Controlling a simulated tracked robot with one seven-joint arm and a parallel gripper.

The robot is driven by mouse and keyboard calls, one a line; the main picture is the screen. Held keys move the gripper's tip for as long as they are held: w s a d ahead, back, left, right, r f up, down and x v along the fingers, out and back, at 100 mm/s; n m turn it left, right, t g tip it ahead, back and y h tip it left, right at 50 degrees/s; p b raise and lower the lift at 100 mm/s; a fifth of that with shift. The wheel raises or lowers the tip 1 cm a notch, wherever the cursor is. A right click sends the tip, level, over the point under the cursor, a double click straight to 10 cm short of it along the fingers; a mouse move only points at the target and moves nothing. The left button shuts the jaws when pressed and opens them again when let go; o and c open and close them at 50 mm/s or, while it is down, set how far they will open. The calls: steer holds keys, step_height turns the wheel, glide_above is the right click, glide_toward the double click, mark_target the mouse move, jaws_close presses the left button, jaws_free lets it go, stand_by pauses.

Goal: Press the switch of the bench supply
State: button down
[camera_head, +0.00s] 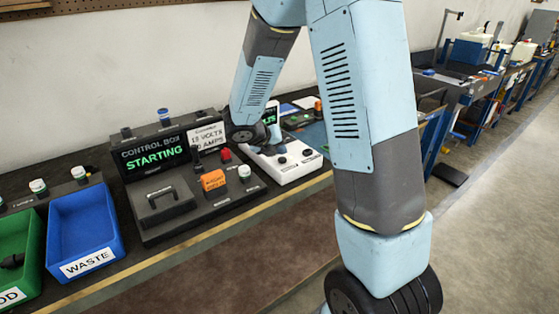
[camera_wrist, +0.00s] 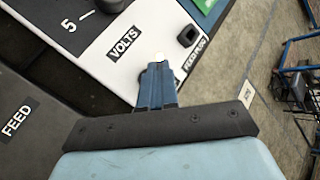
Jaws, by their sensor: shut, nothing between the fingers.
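The bench supply is the white-faced unit (camera_head: 292,170) on the bench, right of the control box. It has dark knobs and a lit green display partly hidden behind my arm. In the wrist view its white panel (camera_wrist: 118,72) carries a VOLTS label (camera_wrist: 123,42), a black knob (camera_wrist: 188,36) and a second, partly covered label. My gripper (camera_wrist: 158,68) is shut and empty, its fingertips over the panel between the two labels. A small pale spot shows at the tips; I cannot tell whether it is the switch or whether the fingers touch it.
A blue WASTE bin (camera_head: 85,232) and a green bin (camera_head: 20,250) sit farther left. Open floor lies right of the bench.

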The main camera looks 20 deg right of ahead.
mark_target(280, 160)
steer(key=shift+r, duration=2.95)
